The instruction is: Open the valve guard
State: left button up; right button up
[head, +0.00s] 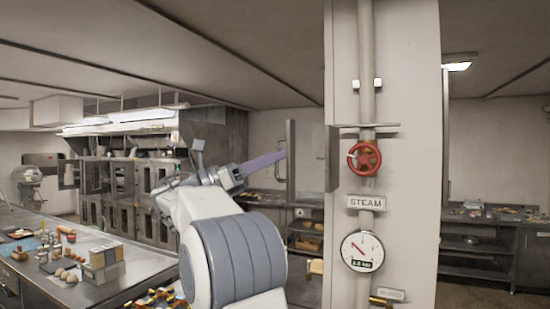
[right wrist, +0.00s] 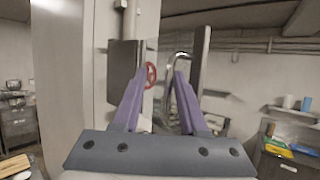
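The valve guard (head: 310,158) is a clear panel with grey edges, left of the red valve wheel (head: 366,158) on the steam pipe. In the head view it stands out to the side and the wheel is uncovered. My right gripper (head: 284,155) is at the guard's left edge. In the right wrist view its two purple fingers (right wrist: 160,52) are spread apart, with a bent metal handle (right wrist: 180,54) near the right finger. I cannot tell whether they touch. The red wheel (right wrist: 151,75) shows beyond the fingers. My left gripper is not in view.
The pipe runs up a pale column (head: 412,150) with a STEAM label (head: 366,203) and a round gauge (head: 362,252). A steel counter (head: 140,262) with food and boxes lies at left. Shelves (head: 480,255) stand at right.

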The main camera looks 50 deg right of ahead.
jog(key=b+v, duration=0.8)
jog(key=v, duration=0.2)
jog(key=shift+w, duration=0.15)
jog(key=shift+a+f, duration=0.1)
jog(key=shift+a, duration=0.05)
